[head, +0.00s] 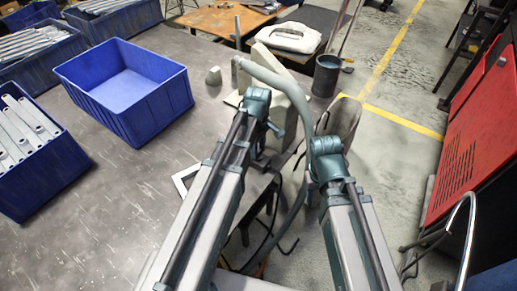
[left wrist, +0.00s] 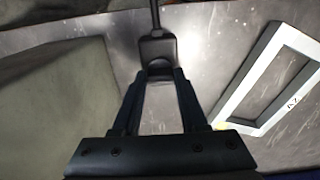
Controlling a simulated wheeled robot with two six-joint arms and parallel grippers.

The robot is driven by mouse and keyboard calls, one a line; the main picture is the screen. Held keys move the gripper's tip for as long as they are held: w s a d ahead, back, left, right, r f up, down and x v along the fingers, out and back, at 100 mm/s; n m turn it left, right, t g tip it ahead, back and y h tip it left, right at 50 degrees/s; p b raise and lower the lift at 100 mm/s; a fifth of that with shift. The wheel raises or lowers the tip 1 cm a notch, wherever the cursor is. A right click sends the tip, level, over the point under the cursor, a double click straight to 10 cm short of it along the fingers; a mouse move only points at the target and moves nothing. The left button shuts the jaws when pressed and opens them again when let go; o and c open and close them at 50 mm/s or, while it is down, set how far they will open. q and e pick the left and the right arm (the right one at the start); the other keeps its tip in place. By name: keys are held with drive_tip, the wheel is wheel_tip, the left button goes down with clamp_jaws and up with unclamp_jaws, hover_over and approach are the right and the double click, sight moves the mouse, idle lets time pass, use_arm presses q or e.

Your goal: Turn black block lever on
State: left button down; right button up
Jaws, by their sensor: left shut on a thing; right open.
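The black block (left wrist: 158,48) shows at the top middle of the left wrist view, with a thin dark rod rising from it to the top edge. My left gripper (left wrist: 160,76) has its two fingers closed in on the near end of this block. In the head view my left gripper (head: 273,127) is beside the beige machine (head: 290,90), and the block is hidden there by my arm. My right gripper (head: 322,126) is further right, apart from the machine; its fingers are hardly visible.
A white rectangular frame (head: 184,177) lies on the grey table (head: 110,220) left of my left arm; it also shows in the left wrist view (left wrist: 230,105). An empty blue bin (head: 165,105) and bins of metal brackets stand left.

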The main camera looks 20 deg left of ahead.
use_arm(q)
drive_tip(key=shift+m, duration=0.3)
drive_tip(key=m, duration=0.3)
drive_tip(key=shift+m, duration=0.4)
drive_tip(key=m, duration=0.9)
drive_tip(key=shift+m, duration=2.2)
drive_tip(key=shift+c, duration=2.2)
unclamp_jaws()
